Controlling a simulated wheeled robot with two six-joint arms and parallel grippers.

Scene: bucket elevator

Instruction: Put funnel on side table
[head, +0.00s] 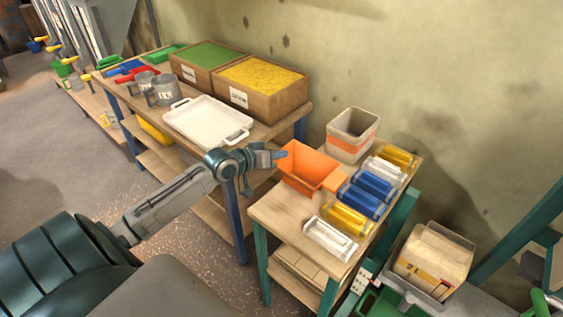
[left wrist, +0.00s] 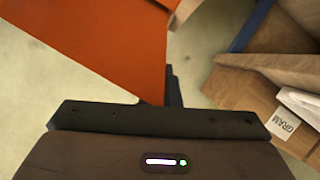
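The orange funnel (head: 308,168), with a wide square mouth, is at the back left of the small wooden side table (head: 272,212). It overlaps the tabletop in the head view; whether it rests there or hangs just above it I cannot tell. My left gripper (head: 281,154) is at the funnel's left side and appears shut on its edge. In the left wrist view the orange funnel wall (left wrist: 95,40) fills the upper left, against one dark finger of the left gripper (left wrist: 170,88). The other finger is hidden behind the orange. My right gripper is not in view.
On the side table stand a bin with an orange band (head: 352,134) and blue, yellow and clear trays (head: 363,194). The front left of its top is clear. A longer bench holds a white tray (head: 208,121), metal jugs and boxes of green and yellow grains (head: 262,86).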

